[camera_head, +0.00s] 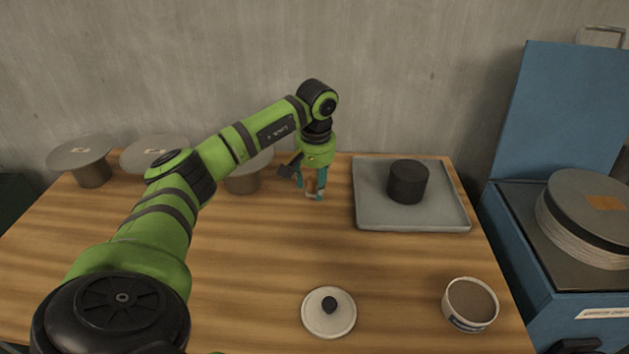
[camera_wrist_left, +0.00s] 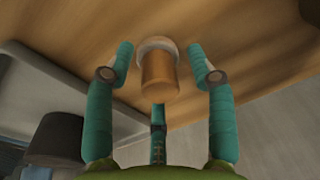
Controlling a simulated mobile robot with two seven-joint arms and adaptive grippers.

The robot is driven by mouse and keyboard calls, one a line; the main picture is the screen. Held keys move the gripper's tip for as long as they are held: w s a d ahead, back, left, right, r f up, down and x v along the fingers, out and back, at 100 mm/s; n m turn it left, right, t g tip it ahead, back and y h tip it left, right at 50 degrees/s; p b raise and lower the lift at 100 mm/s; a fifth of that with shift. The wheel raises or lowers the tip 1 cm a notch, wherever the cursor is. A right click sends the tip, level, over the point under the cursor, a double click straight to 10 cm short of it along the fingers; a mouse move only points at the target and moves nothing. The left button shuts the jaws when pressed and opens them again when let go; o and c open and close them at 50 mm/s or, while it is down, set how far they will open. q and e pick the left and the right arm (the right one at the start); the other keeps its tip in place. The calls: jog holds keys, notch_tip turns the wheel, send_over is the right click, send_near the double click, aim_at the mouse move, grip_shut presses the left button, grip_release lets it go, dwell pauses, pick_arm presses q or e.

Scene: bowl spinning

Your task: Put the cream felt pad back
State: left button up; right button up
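A small wooden cylinder with a cream disc at its far end, likely the cream felt pad (camera_wrist_left: 157,46), stands at the back middle of the wooden table. In the head view it shows as a small brown and whitish piece (camera_head: 311,188). My left gripper (camera_head: 312,194) reaches down over it from above. In the left wrist view the two side fingers (camera_wrist_left: 161,63) are spread on either side of the handle, with gaps visible on both sides. A third finger shows below the handle; whether it touches is unclear. My right gripper is not in view.
Grey round-topped stands (camera_head: 82,152) line the back left, one partly behind my left arm. A grey tray (camera_head: 440,219) with a black cylinder (camera_head: 408,181) is right of the gripper. A white lid (camera_head: 322,319) and a tub (camera_head: 470,303) lie in front. A blue machine (camera_head: 560,313) is at right.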

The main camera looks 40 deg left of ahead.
aim_at(316, 179)
pick_arm(q)
notch_tip(316, 179, up, 12)
jog(key=shift+s+d+r, duration=0.15)
jog(key=shift+s+d, duration=0.1)
jog(key=shift+d, duration=0.15)
